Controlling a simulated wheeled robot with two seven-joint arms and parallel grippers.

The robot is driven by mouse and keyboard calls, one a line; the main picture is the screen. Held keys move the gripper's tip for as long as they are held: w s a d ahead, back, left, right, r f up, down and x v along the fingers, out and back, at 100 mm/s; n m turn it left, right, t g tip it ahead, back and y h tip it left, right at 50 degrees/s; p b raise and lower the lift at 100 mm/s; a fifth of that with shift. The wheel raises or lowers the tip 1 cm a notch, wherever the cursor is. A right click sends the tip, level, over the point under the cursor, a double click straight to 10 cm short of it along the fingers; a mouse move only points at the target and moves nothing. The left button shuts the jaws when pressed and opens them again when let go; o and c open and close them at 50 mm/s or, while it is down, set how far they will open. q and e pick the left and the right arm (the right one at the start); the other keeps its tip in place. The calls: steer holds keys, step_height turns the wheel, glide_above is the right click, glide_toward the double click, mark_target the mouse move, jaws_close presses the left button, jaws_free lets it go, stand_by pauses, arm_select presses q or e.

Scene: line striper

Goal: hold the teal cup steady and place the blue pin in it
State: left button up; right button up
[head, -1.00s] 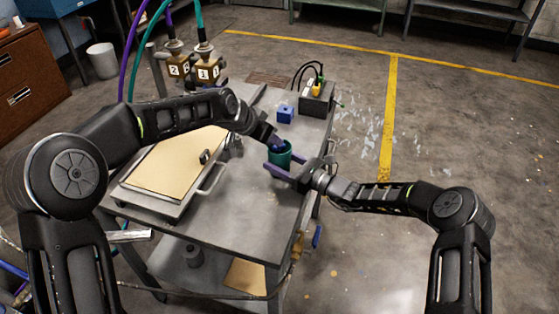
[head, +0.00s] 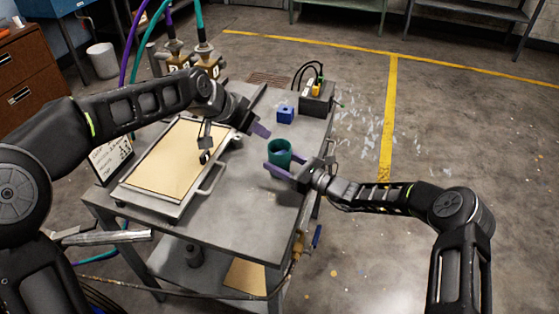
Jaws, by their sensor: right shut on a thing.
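The teal cup (head: 280,156) stands upright near the right edge of the metal cart top. My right gripper (head: 279,170) is shut on the cup, its purple fingers at the cup's sides. My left gripper (head: 256,127) is above and to the upper left of the cup, apart from it. Its purple fingers look open, with nothing seen between them. I do not see the blue pin; the inside of the cup is dark and too small to make out.
A blue block (head: 285,114) sits behind the cup, near a dark box (head: 317,98) with cables. A framed tan screen (head: 175,160) with a handle fills the cart's left side. Bare cart top (head: 235,215) lies in front of the cup.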

arm_select(q)
steer(key=v, duration=0.3)
steer(key=shift+s+r, duration=0.1)
stand_by(0.5)
arm_select(e)
steer(key=o, duration=1.5)
steer(key=shift+c, duration=0.2)
steer(key=shift+d, duration=0.1)
steer(key=v, duration=1.2)
steer(key=shift+r, duration=0.1)
